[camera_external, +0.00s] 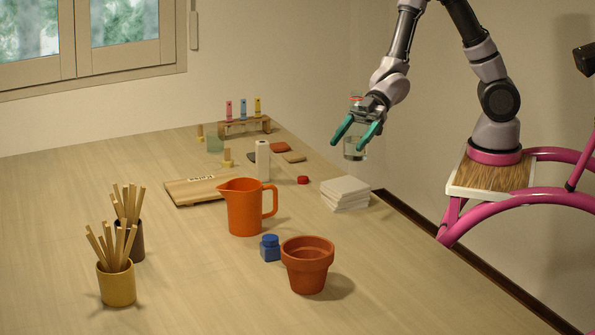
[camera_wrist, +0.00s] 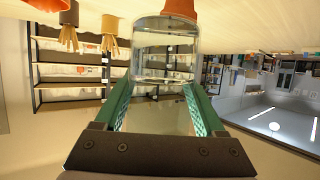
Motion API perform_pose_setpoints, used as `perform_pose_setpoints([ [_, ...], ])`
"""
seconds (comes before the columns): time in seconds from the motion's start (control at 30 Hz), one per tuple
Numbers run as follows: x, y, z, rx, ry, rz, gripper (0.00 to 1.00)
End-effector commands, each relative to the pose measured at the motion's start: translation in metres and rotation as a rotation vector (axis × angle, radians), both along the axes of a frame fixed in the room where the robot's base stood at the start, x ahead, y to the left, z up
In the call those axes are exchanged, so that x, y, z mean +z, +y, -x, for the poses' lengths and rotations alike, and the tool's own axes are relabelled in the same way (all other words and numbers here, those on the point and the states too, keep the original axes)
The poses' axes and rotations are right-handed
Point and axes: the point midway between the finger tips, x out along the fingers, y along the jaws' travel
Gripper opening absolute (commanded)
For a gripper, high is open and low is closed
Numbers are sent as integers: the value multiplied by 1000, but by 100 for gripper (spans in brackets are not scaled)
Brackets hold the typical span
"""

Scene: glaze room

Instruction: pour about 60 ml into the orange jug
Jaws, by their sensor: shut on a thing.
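The orange jug (camera_external: 245,208) stands upright on the table, its handle to the right and its spout to the left. My gripper (camera_external: 349,143) is shut on a clear glass vessel (camera_external: 355,155) and holds it in the air past the table's right edge, well right of and behind the jug. In the wrist view the glass (camera_wrist: 165,62) sits between my green fingers (camera_wrist: 159,92), with clear liquid in its bottom part. That view appears upside down. The glass looks roughly upright. The liquid's amount cannot be read.
A terracotta pot (camera_external: 307,265) and a blue bottle (camera_external: 270,248) stand in front of the jug. White tiles (camera_external: 345,193) are at the right edge. Stick-filled pots (camera_external: 117,286) stand left.

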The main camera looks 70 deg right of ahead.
Motion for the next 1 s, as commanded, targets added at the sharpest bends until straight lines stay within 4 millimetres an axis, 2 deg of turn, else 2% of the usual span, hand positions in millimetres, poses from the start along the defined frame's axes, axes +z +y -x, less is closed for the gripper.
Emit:
perform_pose_setpoints([
  [0.1,15,0,-1,-1,-5,-1,3],
  [0.47,2,13,-37,-109,-1,-1,3],
  [0.67,-12,24,-73,-219,-1,-1,3],
  [1.0,-39,48,-148,-480,-3,0,3],
])
